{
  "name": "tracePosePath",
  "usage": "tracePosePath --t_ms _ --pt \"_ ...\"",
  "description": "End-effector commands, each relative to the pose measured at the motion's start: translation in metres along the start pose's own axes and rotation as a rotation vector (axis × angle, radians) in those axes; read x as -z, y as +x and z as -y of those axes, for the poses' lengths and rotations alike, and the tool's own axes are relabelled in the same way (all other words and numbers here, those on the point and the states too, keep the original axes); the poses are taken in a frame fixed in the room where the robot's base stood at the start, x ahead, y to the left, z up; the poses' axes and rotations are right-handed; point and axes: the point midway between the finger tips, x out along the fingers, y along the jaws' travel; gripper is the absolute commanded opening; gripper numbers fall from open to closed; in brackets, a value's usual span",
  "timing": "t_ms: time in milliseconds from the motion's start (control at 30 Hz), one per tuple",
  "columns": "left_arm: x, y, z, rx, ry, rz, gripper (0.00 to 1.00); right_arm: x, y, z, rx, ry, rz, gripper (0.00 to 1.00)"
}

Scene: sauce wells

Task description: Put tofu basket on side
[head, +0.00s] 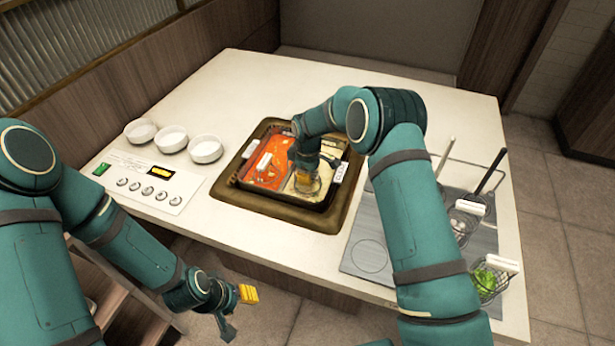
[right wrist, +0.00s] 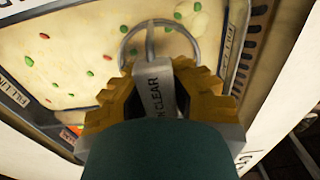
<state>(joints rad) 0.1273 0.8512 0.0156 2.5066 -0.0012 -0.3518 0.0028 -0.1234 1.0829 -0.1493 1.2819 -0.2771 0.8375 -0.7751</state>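The pot's right compartment holds pale broth (head: 325,163) with green and red bits. My right gripper (head: 305,184) reaches down over this broth. A wire ring (right wrist: 160,28) shows at the handle's far end, over the broth. I take this for a basket; whether it holds tofu cannot be told, as the gripper hides most of it. My left gripper (head: 238,311) is empty, fingers apart, below the counter's front edge.
Red broth (head: 283,150) fills the left compartment, with a white handle (head: 263,163) in it. Another white handle (head: 338,173) is at the pot's right side. Wire baskets, one with greens (head: 485,279), stand at the right. White bowls (head: 206,149) stand left.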

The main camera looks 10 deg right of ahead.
Motion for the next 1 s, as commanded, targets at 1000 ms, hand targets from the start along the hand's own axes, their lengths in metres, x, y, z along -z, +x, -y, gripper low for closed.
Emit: tracePosePath --t_ms 1000 --pt "-0.0004 0.0055 0.0021 0.000 0.000 0.000 0.47 0.0003 0.0067 -0.0001 0.000 0.000 -0.001 0.00"
